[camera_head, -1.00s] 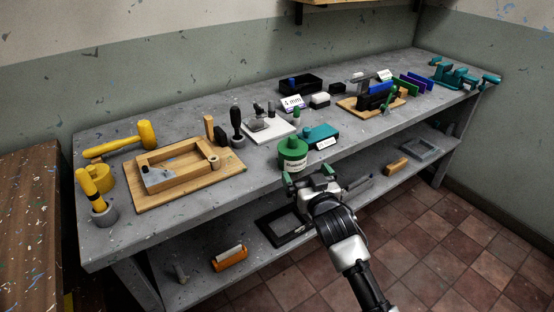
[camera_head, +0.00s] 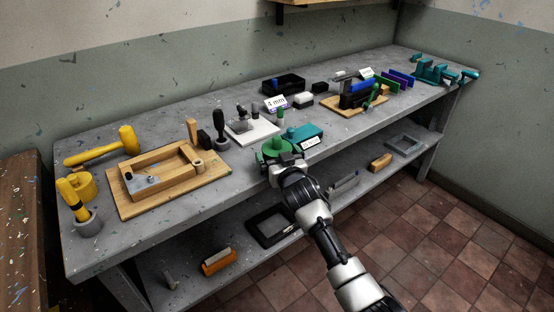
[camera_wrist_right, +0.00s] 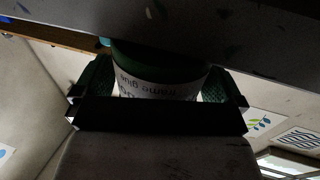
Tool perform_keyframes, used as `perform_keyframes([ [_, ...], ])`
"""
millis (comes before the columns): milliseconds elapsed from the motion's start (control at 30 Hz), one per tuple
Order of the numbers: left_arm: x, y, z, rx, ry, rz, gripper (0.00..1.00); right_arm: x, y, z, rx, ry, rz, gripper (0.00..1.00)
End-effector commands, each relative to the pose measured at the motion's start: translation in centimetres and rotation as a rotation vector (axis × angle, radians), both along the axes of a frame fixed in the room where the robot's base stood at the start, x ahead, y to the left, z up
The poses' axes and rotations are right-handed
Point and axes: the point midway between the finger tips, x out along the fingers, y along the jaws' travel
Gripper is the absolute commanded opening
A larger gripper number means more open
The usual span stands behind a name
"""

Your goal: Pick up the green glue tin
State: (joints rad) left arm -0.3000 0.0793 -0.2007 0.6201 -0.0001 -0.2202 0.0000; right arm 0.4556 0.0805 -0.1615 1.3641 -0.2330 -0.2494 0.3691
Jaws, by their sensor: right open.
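The green glue tin (camera_head: 277,147) stands near the front edge of the grey workbench. In the right wrist view the tin (camera_wrist_right: 158,82) fills the middle, its white label reading upside down. My right gripper (camera_head: 284,160) is open at the front of the tin. In the wrist view its two green-padded fingers (camera_wrist_right: 157,85) lie one on each side of the tin, with a small gap at the right finger and a narrow one at the left. In the head view the gripper hides the tin's lower part. My left gripper is not in view.
A teal box (camera_head: 302,137) with a white tag stands close right of the tin. A white board (camera_head: 252,128) with a grey tool lies behind. A wooden frame on a board (camera_head: 205,185) is to the left. A lower shelf (camera_head: 235,240) holds a black frame (camera_head: 262,228).

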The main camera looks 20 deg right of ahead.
Motion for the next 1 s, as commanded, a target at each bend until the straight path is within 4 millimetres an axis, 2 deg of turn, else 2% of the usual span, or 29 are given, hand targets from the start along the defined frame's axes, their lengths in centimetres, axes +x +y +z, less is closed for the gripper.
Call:
perform_keyframes([
  [100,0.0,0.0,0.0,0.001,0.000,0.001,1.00,0.0,0.0,0.0,0.000,0.000,0.000,1.00],
  [133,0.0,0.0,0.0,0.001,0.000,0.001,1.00,0.0,0.0,0.0,0.000,0.000,0.000,0.97],
  [433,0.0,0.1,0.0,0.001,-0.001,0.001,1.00,0.0,0.0,0.1,-0.001,-0.003,0.000,0.53],
  [733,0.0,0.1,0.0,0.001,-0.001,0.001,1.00,0.0,0.0,0.5,-0.001,-0.004,0.000,0.52],
  [1000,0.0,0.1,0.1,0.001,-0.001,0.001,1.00,0.0,0.0,2.7,-0.001,-0.005,0.000,0.52],
])
